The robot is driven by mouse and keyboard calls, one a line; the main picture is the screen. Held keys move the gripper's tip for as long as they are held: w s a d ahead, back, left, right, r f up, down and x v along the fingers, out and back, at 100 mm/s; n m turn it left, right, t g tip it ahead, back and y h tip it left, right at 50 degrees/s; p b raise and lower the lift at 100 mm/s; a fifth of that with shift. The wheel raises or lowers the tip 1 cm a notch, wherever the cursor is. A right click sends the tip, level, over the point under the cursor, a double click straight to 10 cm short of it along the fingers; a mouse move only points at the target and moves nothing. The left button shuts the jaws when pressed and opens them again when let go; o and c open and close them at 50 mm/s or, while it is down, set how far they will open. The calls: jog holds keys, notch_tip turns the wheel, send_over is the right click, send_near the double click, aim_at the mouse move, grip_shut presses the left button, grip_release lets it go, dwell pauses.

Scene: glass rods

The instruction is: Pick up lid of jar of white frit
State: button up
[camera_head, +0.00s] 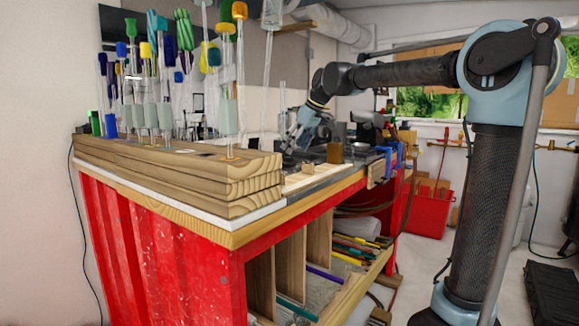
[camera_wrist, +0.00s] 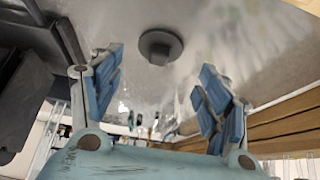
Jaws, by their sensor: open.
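In the wrist view, a small dark grey round piece (camera_wrist: 160,46) with a raised centre looks like a lid. It lies on or over a pale grey surface, beyond my fingertips and roughly between their lines. I cannot tell for sure that it belongs to the jar of white frit; no jar body is clear. My gripper (camera_wrist: 163,88) has its two blue-padded fingers spread wide with nothing between them. In the head view my gripper (camera_head: 294,150) is low over the far part of the workbench, where the lid cannot be made out.
A stack of wooden boards (camera_head: 180,165) holding several upright glass rods with coloured ends stands on the near bench. The boards also show at the wrist view's right (camera_wrist: 290,125). A small brown block (camera_head: 334,153) stands right of my gripper. A dark object (camera_wrist: 30,60) fills the wrist view's left.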

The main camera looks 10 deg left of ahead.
aim_at(289, 161)
jog(key=shift+x, duration=2.7)
jog(key=shift+w+d, duration=0.1)
jog(key=shift+d, duration=0.05)
jog(key=c, duration=0.8)
